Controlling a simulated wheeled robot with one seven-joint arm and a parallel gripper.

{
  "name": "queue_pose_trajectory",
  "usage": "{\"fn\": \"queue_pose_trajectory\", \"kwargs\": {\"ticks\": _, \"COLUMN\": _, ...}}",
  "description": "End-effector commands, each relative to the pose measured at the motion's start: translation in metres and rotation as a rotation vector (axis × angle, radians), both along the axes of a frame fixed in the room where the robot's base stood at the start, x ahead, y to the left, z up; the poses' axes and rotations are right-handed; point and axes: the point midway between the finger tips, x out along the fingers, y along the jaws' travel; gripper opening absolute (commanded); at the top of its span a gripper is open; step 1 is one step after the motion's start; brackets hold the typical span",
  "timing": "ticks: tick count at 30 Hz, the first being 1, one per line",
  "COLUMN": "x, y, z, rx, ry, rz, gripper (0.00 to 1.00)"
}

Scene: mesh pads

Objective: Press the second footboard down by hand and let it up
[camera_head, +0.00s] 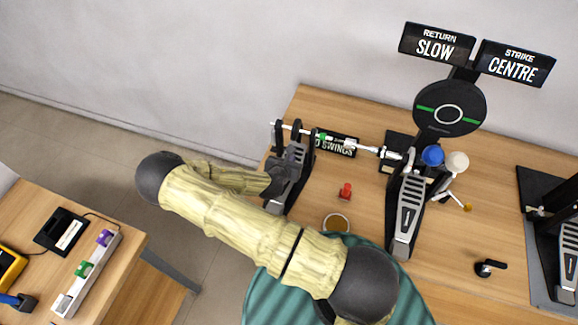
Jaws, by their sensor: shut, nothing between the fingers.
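A double pedal stands on the wooden table. Its left footboard (282,194) is dark grey and mostly hidden under my gripper (293,158), which is shut, empty and right over its upper part. Whether the fingers touch it I cannot tell. The middle footboard (409,212) is grey and ribbed, and slopes up to a frame with a blue and a white beater ball (457,162). A silver shaft (350,144) links the two pedals. A round black pad (450,108) carries signs reading "RETURN SLOW" (437,45) and "STRIKE CENTRE" (515,64).
Another pedal (566,258) stands at the far right. A partly hidden "SWINGS" sign (337,147), a red knob (345,192), a brown-filled round dish (337,223) and a black clamp (489,268) lie around. A side table at left holds a switch strip (86,272).

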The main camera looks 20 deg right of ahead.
Motion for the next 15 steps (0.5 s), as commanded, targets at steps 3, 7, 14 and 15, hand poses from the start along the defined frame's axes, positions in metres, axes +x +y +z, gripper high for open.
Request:
{"fn": "queue_pose_trajectory", "kwargs": {"ticks": 3, "x": -0.0008, "y": 0.0005, "z": -0.0094, "rx": 0.0, "ry": 0.003, "rz": 0.001, "gripper": 0.0}}
{"fn": "queue_pose_trajectory", "kwargs": {"ticks": 7, "x": -0.0009, "y": 0.0002, "z": -0.0118, "rx": 0.001, "ry": 0.004, "rz": 0.0, "gripper": 0.0}}
{"fn": "queue_pose_trajectory", "kwargs": {"ticks": 14, "x": -0.0012, "y": 0.0004, "z": -0.0111, "rx": 0.001, "ry": 0.005, "rz": 0.0, "gripper": 0.0}}
{"fn": "queue_pose_trajectory", "kwargs": {"ticks": 15, "x": -0.0012, "y": 0.0004, "z": -0.0099, "rx": 0.001, "ry": 0.005, "rz": 0.0, "gripper": 0.0}}
